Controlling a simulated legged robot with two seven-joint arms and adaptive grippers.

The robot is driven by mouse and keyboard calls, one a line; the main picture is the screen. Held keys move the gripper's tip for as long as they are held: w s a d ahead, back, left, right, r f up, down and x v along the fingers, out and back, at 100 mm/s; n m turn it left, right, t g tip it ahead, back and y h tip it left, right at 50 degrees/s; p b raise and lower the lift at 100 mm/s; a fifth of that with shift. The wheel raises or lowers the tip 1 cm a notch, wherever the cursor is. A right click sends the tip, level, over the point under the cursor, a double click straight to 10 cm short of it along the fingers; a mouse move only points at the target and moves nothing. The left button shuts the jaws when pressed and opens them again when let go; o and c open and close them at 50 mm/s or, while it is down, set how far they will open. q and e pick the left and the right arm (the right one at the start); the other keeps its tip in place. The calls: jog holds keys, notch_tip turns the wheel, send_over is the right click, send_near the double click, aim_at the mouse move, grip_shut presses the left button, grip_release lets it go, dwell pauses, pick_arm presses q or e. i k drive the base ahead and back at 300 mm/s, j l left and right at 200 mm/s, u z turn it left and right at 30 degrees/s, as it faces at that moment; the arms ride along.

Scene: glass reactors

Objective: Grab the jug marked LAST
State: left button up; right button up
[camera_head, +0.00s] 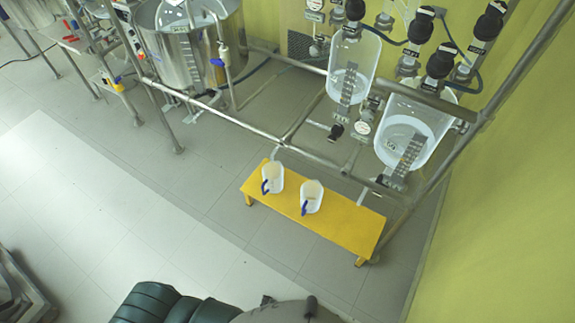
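Two white jugs with blue handles stand upright on a low yellow bench. The left jug (272,178) is near the bench's left end. The right jug (311,197) stands beside it, a little nearer the middle. The handles face toward me and to the left. No marking can be read on either jug, so I cannot tell which one says LAST. Neither of my grippers shows in the view.
The yellow bench (345,222) has bare room on its right. Behind it stands a metal pipe frame (285,143) with two glass reactors (354,68) (412,128). A steel vessel (190,45) stands at back left. Grey floor (200,215) before the bench is clear.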

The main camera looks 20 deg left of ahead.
aim_at(311, 192)
jog(key=i+j+z, duration=0.1)
jog(key=j, duration=0.35)
jog(key=i+j+z, duration=0.15)
jog(key=j, duration=0.3)
jog(key=i+j+z, duration=0.1)
jog(key=j, duration=0.35)
jog(key=i+j+z, duration=0.1)
jog(key=j, duration=0.35)
jog(key=i+j+z, duration=0.1)
jog(key=j, duration=0.4)
